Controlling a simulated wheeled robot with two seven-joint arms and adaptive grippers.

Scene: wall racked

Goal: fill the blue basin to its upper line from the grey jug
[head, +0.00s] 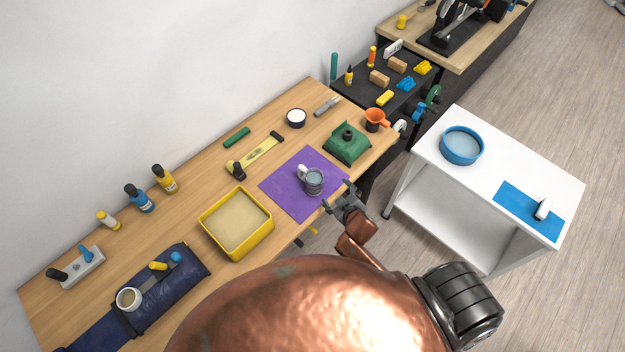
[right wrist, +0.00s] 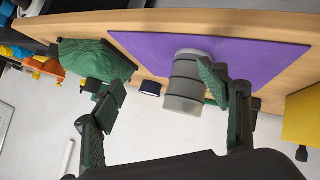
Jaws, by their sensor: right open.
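The grey jug (head: 314,186) stands upright on a purple mat (head: 285,190) on the wooden bench, with bluish-grey contents. My right gripper (head: 339,197) is open just to the lower right of it, apparently not holding it. In the right wrist view the jug (right wrist: 182,88) shows ahead of my open right gripper (right wrist: 162,82), nearer the right-hand finger, which overlaps its edge. Whether they touch cannot be told. The blue basin (head: 479,155) stands on a white cart (head: 425,165) at the right, pale blue inside; its upper line cannot be made out. My left gripper is not in view.
A green moulded block (head: 346,147) and an orange funnel (head: 376,116) stand beyond the jug. A yellow tray (head: 238,252) is to its left. A blue mat (head: 515,205) with a white item lies on the cart. Floor shows between bench and cart.

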